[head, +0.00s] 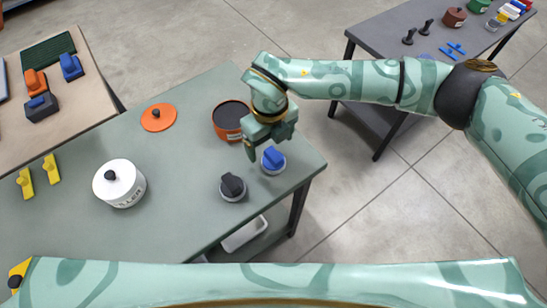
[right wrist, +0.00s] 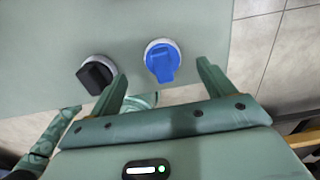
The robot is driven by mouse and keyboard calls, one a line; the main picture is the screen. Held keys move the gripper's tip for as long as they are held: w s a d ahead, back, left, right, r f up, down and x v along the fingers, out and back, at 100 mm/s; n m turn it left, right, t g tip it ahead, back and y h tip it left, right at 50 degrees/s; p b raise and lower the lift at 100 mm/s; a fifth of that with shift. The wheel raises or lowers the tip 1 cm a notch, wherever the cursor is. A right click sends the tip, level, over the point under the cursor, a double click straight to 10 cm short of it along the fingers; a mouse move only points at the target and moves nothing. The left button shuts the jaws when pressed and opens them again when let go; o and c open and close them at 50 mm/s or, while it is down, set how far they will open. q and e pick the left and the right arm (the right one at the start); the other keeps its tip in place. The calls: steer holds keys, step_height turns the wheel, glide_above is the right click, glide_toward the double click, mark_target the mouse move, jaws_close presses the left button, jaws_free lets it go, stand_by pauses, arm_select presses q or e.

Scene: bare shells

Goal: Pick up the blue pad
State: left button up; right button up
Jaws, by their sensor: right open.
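The blue pad (head: 273,155) is a small blue block with a raised grip, on a round light-grey base near the right edge of the green-grey table (head: 165,222). In the right wrist view the blue pad (right wrist: 162,62) shows ahead of the fingertips, between their lines. My right gripper (head: 262,146) is open and empty, just above and beside the pad in the head view. In the right wrist view its two fingers (right wrist: 160,82) stand wide apart on either side. My left gripper is not in view.
A similar black pad (head: 232,186) on a grey base sits close by; the left finger points near it in the wrist view. An orange pot (head: 229,118) stands behind the gripper. An orange lid (head: 158,117) and a white lidded canister (head: 120,184) are further left.

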mark_target(274, 154)
steer(key=shift+f, duration=0.55)
steer(key=f, duration=0.3)
steer(key=f+b, duration=0.1)
steer(key=f, duration=0.1)
steer(key=shift+s+d+f, duration=0.25)
steer(key=shift+d, duration=0.1)
steer(key=c, duration=1.1)
